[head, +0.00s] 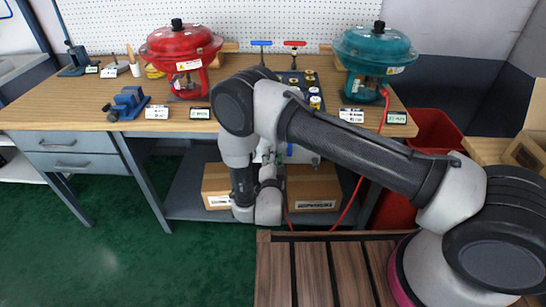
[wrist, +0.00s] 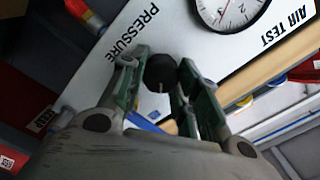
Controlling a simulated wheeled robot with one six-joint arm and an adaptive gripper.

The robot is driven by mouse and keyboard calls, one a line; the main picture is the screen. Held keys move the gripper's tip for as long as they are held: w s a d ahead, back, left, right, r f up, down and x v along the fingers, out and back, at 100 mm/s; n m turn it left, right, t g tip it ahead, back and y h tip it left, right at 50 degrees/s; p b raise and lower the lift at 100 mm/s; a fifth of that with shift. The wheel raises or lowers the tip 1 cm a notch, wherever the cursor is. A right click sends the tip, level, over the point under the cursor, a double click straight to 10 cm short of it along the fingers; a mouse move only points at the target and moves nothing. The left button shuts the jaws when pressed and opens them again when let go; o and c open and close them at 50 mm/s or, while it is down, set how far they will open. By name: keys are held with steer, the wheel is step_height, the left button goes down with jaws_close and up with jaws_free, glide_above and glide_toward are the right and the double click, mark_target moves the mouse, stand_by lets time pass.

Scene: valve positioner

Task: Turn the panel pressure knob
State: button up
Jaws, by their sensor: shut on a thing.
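The black panel pressure knob (wrist: 160,72) sits on a white panel (wrist: 125,55) in the wrist view, near the printed word PRESSURE. My gripper (wrist: 158,75) is at the panel with its two green-and-grey fingers on either side of the knob, shut on it. A round white gauge (wrist: 228,8) shows at the top right of the panel, beside the label AIR TEST. In the head view my arm reaches down in front of the bench and hides the knob and most of the panel.
A wooden workbench (head: 60,105) carries a red actuator (head: 182,45), a teal actuator (head: 375,50) and a blue vise (head: 128,103). Cardboard boxes (head: 313,190) lie on the shelf below. A red hose (head: 350,200) hangs at the right, near a red bin (head: 432,130).

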stand_by(0.3)
steer(key=o, duration=1)
steer(key=s, duration=0.7)
steer(key=shift+s, duration=0.25)
steer(key=shift+a, duration=0.1)
